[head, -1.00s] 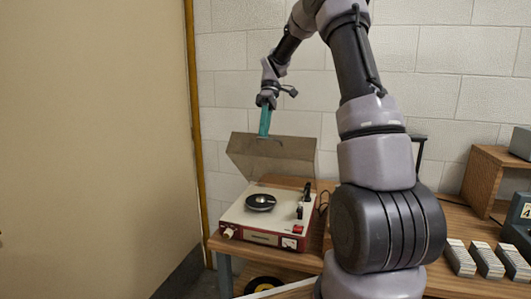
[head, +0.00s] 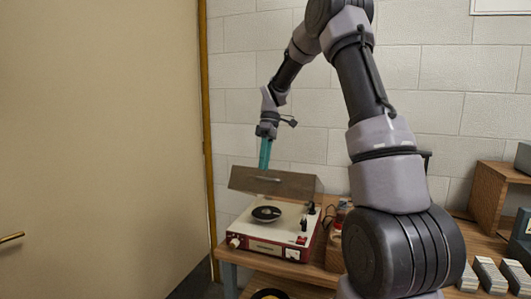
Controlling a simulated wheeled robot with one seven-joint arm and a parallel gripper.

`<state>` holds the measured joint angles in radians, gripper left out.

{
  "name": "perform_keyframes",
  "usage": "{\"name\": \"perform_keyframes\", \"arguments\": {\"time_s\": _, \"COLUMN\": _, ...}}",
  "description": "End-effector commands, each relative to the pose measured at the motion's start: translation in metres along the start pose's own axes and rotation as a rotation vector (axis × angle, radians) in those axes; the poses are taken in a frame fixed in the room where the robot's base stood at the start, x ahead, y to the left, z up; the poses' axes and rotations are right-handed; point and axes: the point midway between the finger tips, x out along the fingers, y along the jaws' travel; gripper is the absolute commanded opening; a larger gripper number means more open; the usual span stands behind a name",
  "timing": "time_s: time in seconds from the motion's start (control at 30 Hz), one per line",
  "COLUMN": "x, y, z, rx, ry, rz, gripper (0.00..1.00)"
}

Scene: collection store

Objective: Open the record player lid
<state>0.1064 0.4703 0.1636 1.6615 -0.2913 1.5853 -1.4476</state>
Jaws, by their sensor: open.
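The record player (head: 272,240) is a red and cream box on the wooden table. A black disc (head: 266,214) lies on its platter. Its brownish, see-through lid (head: 290,187) stands raised at the back, leaving the platter uncovered. My gripper (head: 265,166), with teal fingers, points down at the lid's upper edge, left of its middle. The jaws are open. I cannot tell whether the fingertips touch the lid or are behind or in front of it.
A beige door panel (head: 100,140) fills the left, close to the table. A white block wall (head: 440,90) is behind. A wooden box (head: 491,195) and several packs (head: 490,275) stand right. My arm hides the table's middle.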

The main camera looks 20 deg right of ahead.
Motion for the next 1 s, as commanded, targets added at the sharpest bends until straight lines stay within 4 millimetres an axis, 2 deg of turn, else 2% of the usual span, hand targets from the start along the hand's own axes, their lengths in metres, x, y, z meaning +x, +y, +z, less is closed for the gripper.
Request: {"name": "perform_keyframes", "arguments": {"time_s": 1.0, "x": -0.072, "y": -0.006, "z": 0.0, "rx": -0.001, "ry": 0.001, "rz": 0.002, "gripper": 0.42}}
